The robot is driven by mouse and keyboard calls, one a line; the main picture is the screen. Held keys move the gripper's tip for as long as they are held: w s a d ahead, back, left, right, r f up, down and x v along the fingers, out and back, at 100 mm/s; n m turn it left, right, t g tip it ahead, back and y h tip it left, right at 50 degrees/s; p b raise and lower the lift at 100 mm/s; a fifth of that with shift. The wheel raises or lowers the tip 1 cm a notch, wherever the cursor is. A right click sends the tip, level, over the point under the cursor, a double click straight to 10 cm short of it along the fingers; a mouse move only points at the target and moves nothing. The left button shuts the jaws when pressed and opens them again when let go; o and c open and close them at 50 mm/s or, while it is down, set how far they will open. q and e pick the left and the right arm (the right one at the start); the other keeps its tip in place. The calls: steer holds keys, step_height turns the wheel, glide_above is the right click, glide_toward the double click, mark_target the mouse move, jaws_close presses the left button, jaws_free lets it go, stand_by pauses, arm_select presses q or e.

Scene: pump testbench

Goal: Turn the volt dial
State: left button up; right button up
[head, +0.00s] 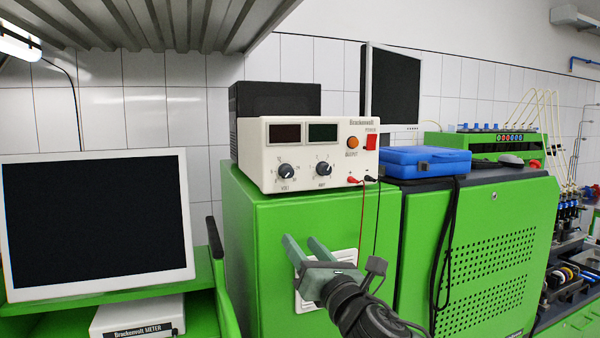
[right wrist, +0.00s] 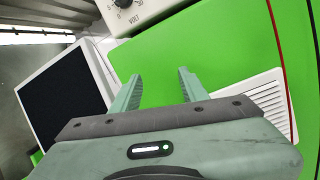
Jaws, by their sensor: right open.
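The volt dial (head: 286,170) is a dark round knob at the lower left of the front of a cream power supply (head: 262,184). It sits left of the similar amp dial (head: 323,168). In the right wrist view the volt dial (right wrist: 123,4) is cut off by the top edge. My right gripper (head: 302,241) is open and empty, in front of the green cabinet and below the volt dial in the picture, apart from it. Its two fingers also show in the right wrist view (right wrist: 158,88). My left gripper is not in view.
The supply stands on a green cabinet (head: 270,225), with a black box (head: 275,97) behind it. Red and black leads hang from its right side. A blue case (head: 425,162) is to the right, a monitor (head: 95,220) to the left. The space before the dials is clear.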

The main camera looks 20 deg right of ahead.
mark_target(290, 174)
steer(key=s+r+n+t+y, duration=0.1)
steer(key=s+r+n+t, duration=0.15)
steer(key=r+n, duration=0.6)
steer(key=w+r+p, duration=0.1)
steer(key=w, duration=0.1)
steer(key=w+r+m+p, duration=0.1)
steer(key=w+r, duration=0.1)
steer(key=w+a+r+m+p, duration=0.1)
steer(key=w+p, duration=0.1)
steer(key=shift+w+r+m+g, duration=0.15)
steer(key=shift+r+m+g, duration=0.1)
steer(key=shift+r, duration=0.05)
steer(key=shift+f, duration=0.1)
jaws_close()
